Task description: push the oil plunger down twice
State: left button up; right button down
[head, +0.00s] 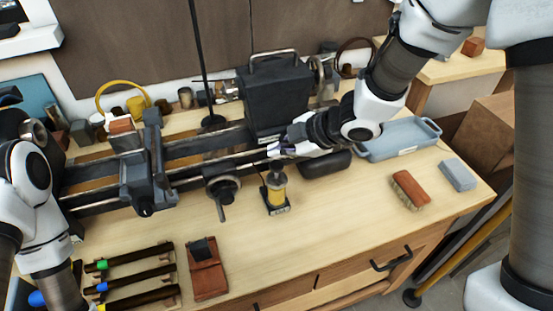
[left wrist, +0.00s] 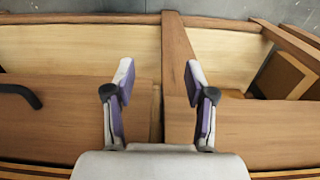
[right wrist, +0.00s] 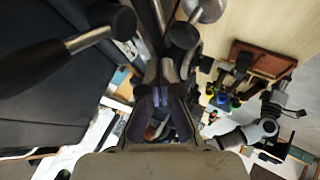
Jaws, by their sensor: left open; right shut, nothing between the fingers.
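The oil pot (head: 276,192), with an amber body, dark base and grey top, stands upright on the bench in front of the lathe. My right gripper (head: 275,152) is shut and empty, its fingertips just above the pot's top in the head view. I cannot tell whether they touch the plunger. In the right wrist view the shut fingers (right wrist: 163,75) sit at the middle, and I cannot clearly make out the plunger there. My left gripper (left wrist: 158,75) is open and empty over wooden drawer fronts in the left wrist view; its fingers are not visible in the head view.
The dark lathe (head: 275,95) runs behind the pot, with a handwheel (head: 222,188) close left. A black rounded case (head: 325,163) lies close right. A blue tray (head: 398,138), brush (head: 410,190) and grey block (head: 458,175) are farther right.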

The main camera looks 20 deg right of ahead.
aim_at(279, 164)
notch_tip(279, 164, up, 4)
jog(key=p, duration=0.3)
jog(key=shift+r+p, duration=0.15)
jog(key=shift+p, duration=0.15)
jog(key=shift+w, duration=0.1)
dwell(1.4)
